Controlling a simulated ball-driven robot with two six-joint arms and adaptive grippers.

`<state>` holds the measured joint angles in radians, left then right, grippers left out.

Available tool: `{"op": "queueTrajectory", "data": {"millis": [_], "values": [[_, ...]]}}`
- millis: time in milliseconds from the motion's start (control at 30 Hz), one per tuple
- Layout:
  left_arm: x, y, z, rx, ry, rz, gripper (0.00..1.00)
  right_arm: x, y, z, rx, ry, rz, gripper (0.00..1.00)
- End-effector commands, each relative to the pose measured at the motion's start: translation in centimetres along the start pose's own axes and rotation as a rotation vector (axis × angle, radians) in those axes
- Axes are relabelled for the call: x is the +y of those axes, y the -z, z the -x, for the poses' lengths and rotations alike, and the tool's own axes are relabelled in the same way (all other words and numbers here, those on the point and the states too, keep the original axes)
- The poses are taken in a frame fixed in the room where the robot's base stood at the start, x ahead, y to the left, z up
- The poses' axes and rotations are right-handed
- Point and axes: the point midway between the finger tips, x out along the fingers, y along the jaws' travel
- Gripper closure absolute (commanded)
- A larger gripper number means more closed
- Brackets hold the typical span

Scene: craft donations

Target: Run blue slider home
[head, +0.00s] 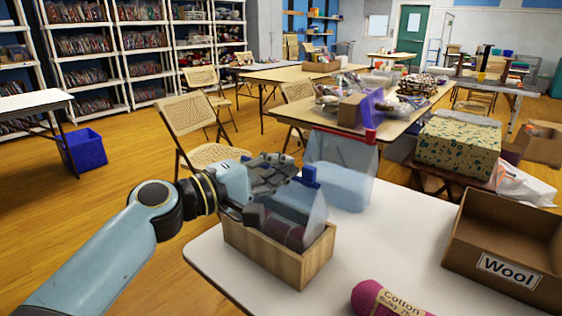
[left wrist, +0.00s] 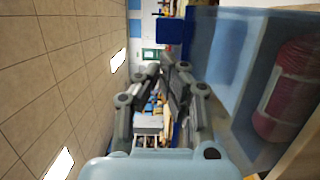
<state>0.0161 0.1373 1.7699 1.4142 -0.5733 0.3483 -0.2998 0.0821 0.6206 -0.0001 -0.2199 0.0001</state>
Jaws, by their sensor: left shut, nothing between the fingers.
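The blue slider (head: 310,176) sits at the top edge of a clear zip bag (head: 313,212), near its right end. The bag stands in a wooden box (head: 280,262) and holds a dark purple yarn roll (head: 288,235). My left gripper (head: 290,168) is shut and empty, just left of the slider; whether they touch is unclear. In the left wrist view the slider (left wrist: 168,30) lies beyond the closed fingertips (left wrist: 167,62), and the yarn roll (left wrist: 288,92) shows through the bag at right. Part of the bag's top is hidden behind the gripper. My right gripper is not in view.
A second clear bag (head: 340,178) with a red slider (head: 369,137) stands behind the box. A cardboard box labelled "Wool" (head: 510,265) stands at right, and a Cotton yarn skein (head: 380,298) lies in front. The white table (head: 385,250) between them is clear.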

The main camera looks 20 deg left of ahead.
Motion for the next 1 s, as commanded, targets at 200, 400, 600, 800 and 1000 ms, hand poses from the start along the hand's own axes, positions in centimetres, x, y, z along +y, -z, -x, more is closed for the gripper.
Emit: {"op": "queueTrajectory", "data": {"millis": [200, 400, 600, 800, 1000], "values": [[0.0, -0.1, 0.0, 0.0, 0.0, -0.001, 1.0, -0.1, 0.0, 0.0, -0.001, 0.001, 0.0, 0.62], [0.0, -0.8, -0.2, -0.001, -0.002, 0.002, 1.0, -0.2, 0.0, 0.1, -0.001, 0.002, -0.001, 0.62], [0.0, -2.1, -0.5, 0.0, 0.0, 0.0, 1.0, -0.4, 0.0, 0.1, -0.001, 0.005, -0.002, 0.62], [0.0, -2.0, -0.5, -0.001, 0.0, 0.0, 1.0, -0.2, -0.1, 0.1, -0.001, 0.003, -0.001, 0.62], [-0.1, -2.0, 1.2, -0.001, 0.003, -0.002, 1.0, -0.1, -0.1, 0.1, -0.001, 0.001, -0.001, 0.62]]}}
